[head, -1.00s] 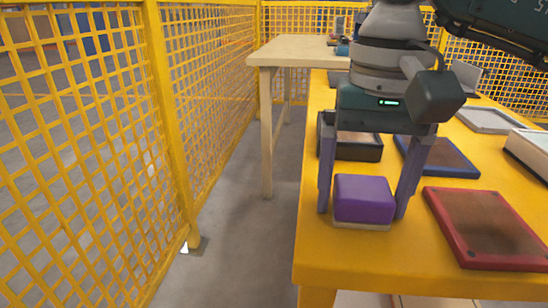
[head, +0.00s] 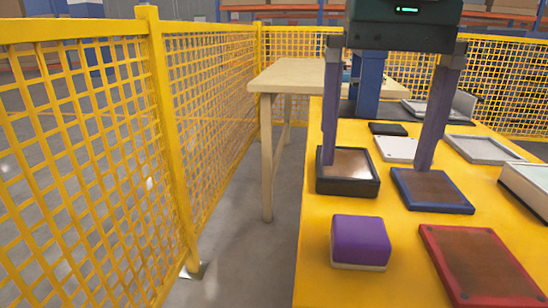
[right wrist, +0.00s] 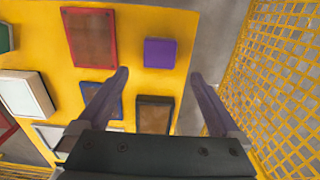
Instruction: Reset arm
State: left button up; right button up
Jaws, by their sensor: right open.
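My right gripper (head: 378,165) is open and empty, raised above the yellow table (head: 315,255). Its two purple fingers point down, wide apart. A purple block (head: 360,239) with a pale base sits on the table near the left front edge, in front of and below the gripper, not touching it. In the right wrist view the gripper (right wrist: 163,80) shows from behind, with the purple block (right wrist: 160,52) lying beyond the fingertips. My left gripper is not in view.
A black-rimmed tray (head: 347,187), a blue-rimmed tray (head: 433,209) and a red-rimmed tray (head: 480,264) lie on the table. Grey and white trays lie farther back and right. A wooden table (head: 300,78) stands behind. Yellow mesh fencing (head: 85,140) runs along the left.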

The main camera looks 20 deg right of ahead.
jog(key=shift+r, duration=0.35)
jog(key=shift+a, duration=0.1)
